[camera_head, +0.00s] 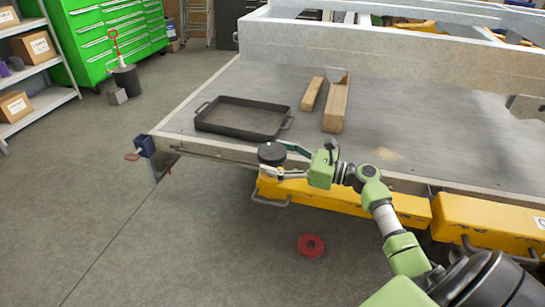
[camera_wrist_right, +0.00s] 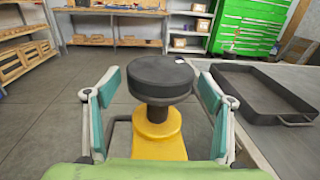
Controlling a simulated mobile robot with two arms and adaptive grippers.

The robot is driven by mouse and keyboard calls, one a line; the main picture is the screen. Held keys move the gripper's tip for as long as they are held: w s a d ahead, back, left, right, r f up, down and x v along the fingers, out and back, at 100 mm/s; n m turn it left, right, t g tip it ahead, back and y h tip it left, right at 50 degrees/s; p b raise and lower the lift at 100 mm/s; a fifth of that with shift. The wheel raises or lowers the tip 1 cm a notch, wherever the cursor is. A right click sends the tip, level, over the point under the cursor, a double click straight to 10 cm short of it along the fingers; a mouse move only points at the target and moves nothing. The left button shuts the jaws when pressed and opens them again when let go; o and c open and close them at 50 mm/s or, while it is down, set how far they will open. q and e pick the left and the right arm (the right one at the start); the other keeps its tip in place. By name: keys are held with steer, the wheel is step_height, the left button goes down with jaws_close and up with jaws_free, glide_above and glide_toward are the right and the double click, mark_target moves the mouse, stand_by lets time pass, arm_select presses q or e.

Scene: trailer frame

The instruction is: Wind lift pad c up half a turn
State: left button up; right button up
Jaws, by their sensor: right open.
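A lift pad with a thick round black top (camera_head: 272,153) sits at the table's front edge. In the right wrist view the black top (camera_wrist_right: 161,78) stands upright on a short dark stem and a yellow base (camera_wrist_right: 157,130). No letter shows on it. My right gripper (camera_head: 284,161) is open at the pad. In the right wrist view its teal-lined fingers (camera_wrist_right: 158,90) stand apart on either side of the pad, with gaps on both sides. Whether the pad is fully between the fingertips I cannot tell. My left gripper is not in view.
A black tray (camera_head: 236,134) and two wooden blocks (camera_head: 335,108) lie on the grey table behind the pad. Yellow units (camera_head: 330,203) hang below the edge. A red ring (camera_head: 311,245) lies on open floor.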

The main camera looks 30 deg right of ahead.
steer(key=v, duration=1.1)
